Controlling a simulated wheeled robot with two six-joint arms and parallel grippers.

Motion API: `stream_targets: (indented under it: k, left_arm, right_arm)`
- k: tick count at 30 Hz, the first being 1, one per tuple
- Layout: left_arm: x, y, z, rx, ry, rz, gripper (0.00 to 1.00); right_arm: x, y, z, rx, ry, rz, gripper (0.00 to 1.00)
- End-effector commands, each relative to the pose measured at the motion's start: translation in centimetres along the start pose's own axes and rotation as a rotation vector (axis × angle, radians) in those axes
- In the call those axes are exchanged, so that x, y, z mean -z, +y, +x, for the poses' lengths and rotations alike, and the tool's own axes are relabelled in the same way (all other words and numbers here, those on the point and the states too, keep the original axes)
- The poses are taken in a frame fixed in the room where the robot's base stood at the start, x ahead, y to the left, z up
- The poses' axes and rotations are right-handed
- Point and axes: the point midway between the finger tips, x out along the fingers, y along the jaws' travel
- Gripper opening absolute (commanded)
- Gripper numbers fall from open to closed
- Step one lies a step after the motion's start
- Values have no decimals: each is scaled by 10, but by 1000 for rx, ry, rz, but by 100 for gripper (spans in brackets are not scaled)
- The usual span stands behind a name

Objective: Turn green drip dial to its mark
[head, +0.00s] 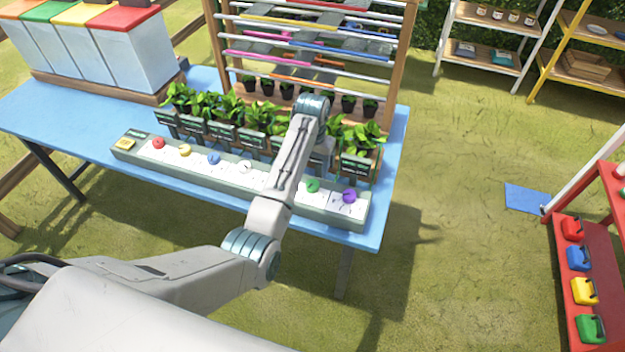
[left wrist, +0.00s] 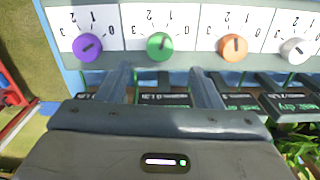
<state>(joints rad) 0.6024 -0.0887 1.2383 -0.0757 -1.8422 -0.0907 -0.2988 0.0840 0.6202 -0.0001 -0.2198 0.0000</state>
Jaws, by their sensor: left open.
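The green drip dial (head: 312,186) is on the long grey control panel (head: 218,175) at the front of the blue table, next to the purple dial. In the left wrist view the green dial (left wrist: 160,46) has a dark pointer line on its face and upside-down numbers 0, 1 and 2 on the white plate above it. I cannot tell which marking is its target. My left gripper (left wrist: 164,76) is open and empty, its two fingers apart just below the green dial, not around it. In the head view my arm hides most of this gripper. My right gripper is not in view.
The purple dial (left wrist: 87,47) and orange dial (left wrist: 233,47) flank the green one closely. Dark plant signs (head: 359,166) and potted seedlings (head: 260,117) stand just behind the panel. A rack with coloured rails (head: 310,60) rises behind.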

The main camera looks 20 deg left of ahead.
Motion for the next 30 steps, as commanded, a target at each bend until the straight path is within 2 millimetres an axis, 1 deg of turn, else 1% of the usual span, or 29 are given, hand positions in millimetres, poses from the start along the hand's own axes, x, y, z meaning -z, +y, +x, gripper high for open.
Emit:
stream_targets:
  k: [1,6,12,17,24,25,29,30]
  left_arm:
    - [-1,0,8,0,-6,0,59]
    - [-1,0,41,0,-5,0,59]
    - [0,0,69,0,-2,0,59]
    - [0,0,79,0,0,0,59]
    - [0,0,80,0,1,0,59]
    - [0,0,80,0,1,0,57]
    - [0,0,80,0,1,0,32]
    - [0,0,80,0,1,0,24]
  right_arm:
    - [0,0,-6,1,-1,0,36]
    - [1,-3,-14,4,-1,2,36]
    - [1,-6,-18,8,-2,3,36]
    - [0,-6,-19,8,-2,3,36]
    - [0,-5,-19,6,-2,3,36]
    - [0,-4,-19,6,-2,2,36]
    - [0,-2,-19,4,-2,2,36]
    - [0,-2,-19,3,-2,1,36]
